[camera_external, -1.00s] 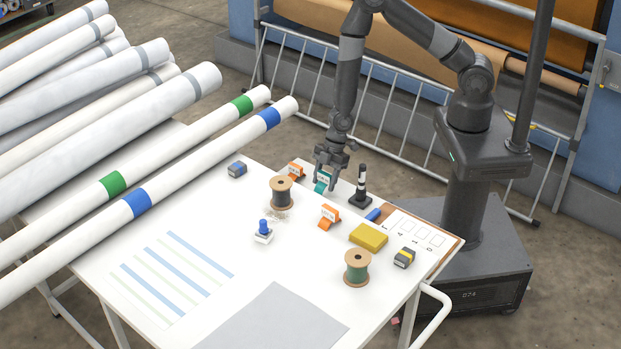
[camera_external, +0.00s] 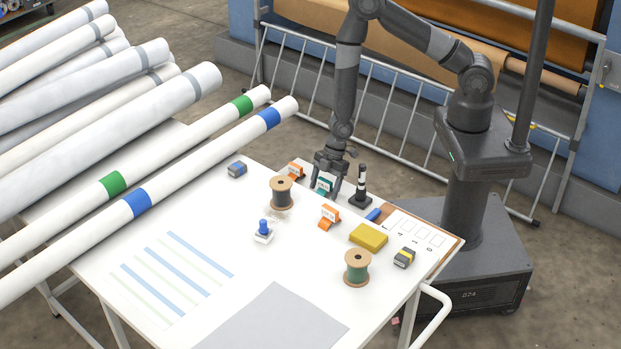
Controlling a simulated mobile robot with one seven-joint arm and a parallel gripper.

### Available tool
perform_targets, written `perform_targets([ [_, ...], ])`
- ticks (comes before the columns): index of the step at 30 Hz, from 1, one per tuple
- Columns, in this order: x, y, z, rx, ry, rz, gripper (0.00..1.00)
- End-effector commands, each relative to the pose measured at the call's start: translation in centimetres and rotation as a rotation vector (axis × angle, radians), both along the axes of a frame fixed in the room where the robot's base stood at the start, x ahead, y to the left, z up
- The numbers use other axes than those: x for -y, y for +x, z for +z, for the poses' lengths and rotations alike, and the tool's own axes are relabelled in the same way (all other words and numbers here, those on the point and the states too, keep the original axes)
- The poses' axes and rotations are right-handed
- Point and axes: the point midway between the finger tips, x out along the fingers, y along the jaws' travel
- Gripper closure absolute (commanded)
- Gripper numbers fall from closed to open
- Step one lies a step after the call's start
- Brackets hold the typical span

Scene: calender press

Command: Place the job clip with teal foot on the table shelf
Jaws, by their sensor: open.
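The job clip with the teal foot (camera_external: 322,186) is at the far side of the white table, partly hidden behind my gripper. My gripper (camera_external: 325,196) points down at the clip, open, with its fingers low around or just in front of it; I cannot tell if they touch it. Two similar clips have orange feet: one (camera_external: 295,172) just left of my gripper, another (camera_external: 329,217) in front of it. A brown-edged strip with white cards (camera_external: 420,232) runs along the table's right side; I cannot tell if this is the table shelf.
A black-and-white post (camera_external: 360,188) stands close right of my gripper. A dark thread spool (camera_external: 281,193) is left of it. A yellow block (camera_external: 368,236), a green spool (camera_external: 357,268) and a blue-topped stamp (camera_external: 263,232) stand nearer. The table's front left is clear of standing objects.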

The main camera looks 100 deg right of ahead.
Motion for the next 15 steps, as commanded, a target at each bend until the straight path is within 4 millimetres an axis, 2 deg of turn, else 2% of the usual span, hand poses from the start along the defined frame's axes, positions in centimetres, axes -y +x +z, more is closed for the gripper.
perform_targets([
  [5,0.1,0.0,0.5,0.001,0.0,0.0,0.3],
  [8,0.4,-0.2,1.4,0.002,0.0,-0.002,0.3],
  [15,1.5,-1.3,5.1,0.003,0.0,-0.002,0.3],
])
